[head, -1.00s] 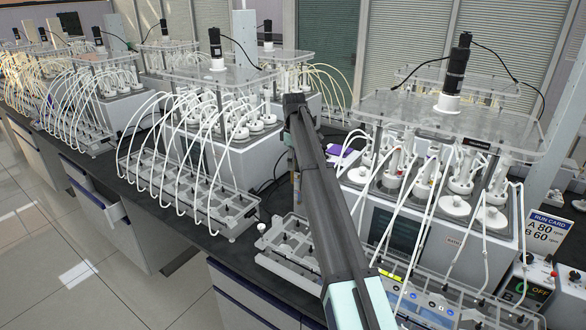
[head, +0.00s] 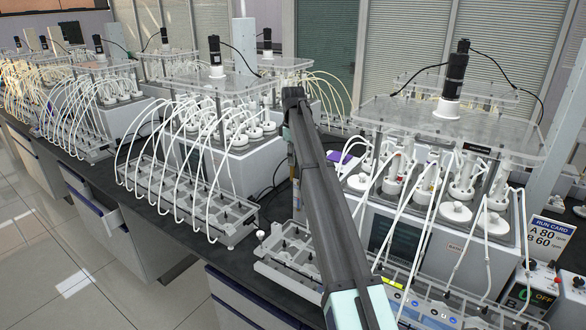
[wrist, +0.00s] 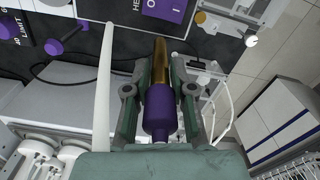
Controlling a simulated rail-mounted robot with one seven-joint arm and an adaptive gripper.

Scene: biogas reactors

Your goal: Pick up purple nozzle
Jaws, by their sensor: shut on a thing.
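The purple nozzle (wrist: 160,110) shows in the wrist view as a purple cylinder with a long brass-coloured tip (wrist: 159,60). My gripper (wrist: 159,90) is shut on it, with a green-grey finger on each side of the purple body. The nozzle's tip points away from my palm. In the head view my arm reaches over the bench, and the gripper and nozzle are mostly hidden behind its links.
In the wrist view a purple and white panel (wrist: 165,15) lies beyond the tip, and a white tube (wrist: 105,85) runs on the left. In the head view reactors with white tubes (head: 455,210) stand to the right, and a rack (head: 190,205) stands to the left.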

